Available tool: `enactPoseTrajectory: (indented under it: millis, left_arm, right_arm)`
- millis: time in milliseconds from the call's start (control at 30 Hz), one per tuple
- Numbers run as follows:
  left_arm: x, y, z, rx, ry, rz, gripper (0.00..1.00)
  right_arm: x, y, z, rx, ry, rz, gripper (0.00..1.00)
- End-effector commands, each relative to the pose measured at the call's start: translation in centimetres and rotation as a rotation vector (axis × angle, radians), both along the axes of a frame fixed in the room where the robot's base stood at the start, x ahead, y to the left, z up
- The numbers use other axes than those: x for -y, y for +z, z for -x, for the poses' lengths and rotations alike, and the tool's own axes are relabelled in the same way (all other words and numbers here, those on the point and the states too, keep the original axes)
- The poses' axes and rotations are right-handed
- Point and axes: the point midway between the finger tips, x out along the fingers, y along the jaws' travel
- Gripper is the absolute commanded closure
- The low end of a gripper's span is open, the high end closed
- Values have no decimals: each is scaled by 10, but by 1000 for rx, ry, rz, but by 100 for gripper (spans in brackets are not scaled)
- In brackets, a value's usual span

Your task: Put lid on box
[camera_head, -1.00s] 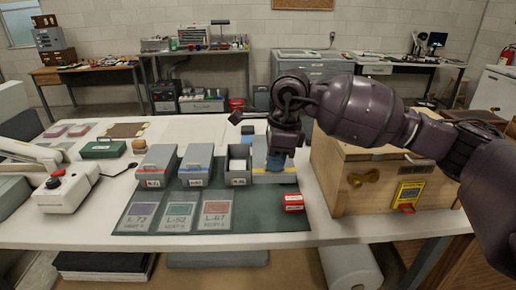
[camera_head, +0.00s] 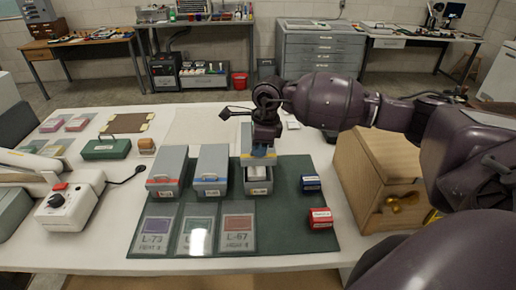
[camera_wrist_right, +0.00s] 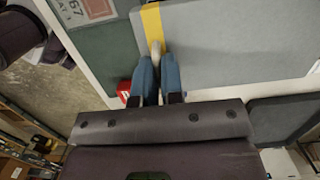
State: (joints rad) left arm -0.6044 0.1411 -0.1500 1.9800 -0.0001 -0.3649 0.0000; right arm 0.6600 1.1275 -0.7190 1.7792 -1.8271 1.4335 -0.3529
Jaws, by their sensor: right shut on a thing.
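My right gripper (camera_head: 263,152) is shut on the handle of a grey lid (camera_head: 246,138) with a yellow stripe. It holds the lid above the back part of the open grey box (camera_head: 258,188), the rightmost of three boxes on the green mat. Pale contents show at the front of its opening. In the right wrist view, the blue fingers (camera_wrist_right: 157,78) pinch the pale handle, and the lid (camera_wrist_right: 240,45) fills the upper right. Whether the lid touches the box rim is unclear. My left gripper is not in view.
Two lidded boxes stand to the left, one red-striped (camera_head: 167,170), one blue-striped (camera_head: 210,170). A blue block (camera_head: 311,183) and red block (camera_head: 320,218) lie right of the open box. Cards lie in front. A wooden crate (camera_head: 365,175) stands at right.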

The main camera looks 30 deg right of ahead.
Motion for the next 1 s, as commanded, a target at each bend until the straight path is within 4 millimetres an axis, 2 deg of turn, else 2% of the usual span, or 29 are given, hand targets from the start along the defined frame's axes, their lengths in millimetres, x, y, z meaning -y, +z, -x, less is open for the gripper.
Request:
enactPoseTrajectory:
  millis: [267,767,1000]
  left_arm:
    - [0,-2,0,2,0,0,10]
    - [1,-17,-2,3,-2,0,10]
    - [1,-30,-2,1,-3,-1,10]
  right_arm:
    - [-1,-7,-2,0,6,0,100]
    - [-1,-45,-2,-1,6,-1,100]
    - [-1,-62,-2,-1,6,0,100]
